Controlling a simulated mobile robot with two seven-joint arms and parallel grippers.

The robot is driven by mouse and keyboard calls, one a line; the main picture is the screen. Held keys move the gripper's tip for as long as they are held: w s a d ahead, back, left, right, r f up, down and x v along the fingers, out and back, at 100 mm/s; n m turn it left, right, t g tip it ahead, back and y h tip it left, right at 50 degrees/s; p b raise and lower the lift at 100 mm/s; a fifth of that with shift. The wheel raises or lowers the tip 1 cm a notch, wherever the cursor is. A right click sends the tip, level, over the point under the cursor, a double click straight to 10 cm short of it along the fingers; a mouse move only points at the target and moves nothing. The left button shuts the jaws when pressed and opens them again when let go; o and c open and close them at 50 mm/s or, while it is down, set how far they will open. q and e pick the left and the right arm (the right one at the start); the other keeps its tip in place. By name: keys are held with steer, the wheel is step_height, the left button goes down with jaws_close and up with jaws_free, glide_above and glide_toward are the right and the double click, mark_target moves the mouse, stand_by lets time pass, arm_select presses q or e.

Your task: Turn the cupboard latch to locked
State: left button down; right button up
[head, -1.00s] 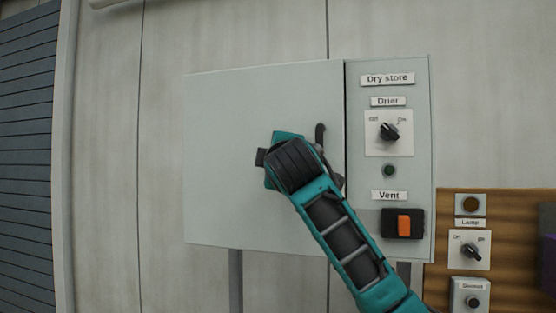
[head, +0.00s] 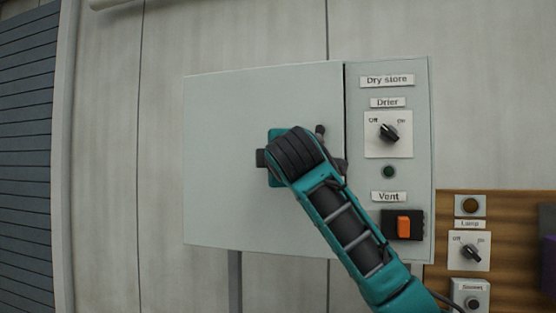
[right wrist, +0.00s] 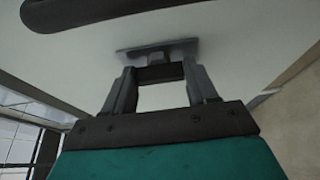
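The grey cupboard door (head: 235,110) is closed on the wall-mounted box. My right arm reaches up from the lower right, and its wrist covers most of the latch area in the head view. In the right wrist view my right gripper's fingers (right wrist: 161,80) stand apart against the door, one on each side of the latch (right wrist: 157,50), a grey plate with a dark bar. The bar spans the gap between the fingertips; whether they press on it cannot be told. The latch's position is hidden in the head view. My left gripper is out of view.
A dark door handle (head: 320,131) shows beside my wrist, close to the gripper. A wooden panel (head: 510,215) with more controls stands lower right.

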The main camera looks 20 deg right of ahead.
steer(key=o, duration=0.4)
steer(key=shift+s, duration=0.1)
steer(key=b+v, duration=0.2)
steer(key=v, duration=1)
steer(key=shift+s, duration=0.4)
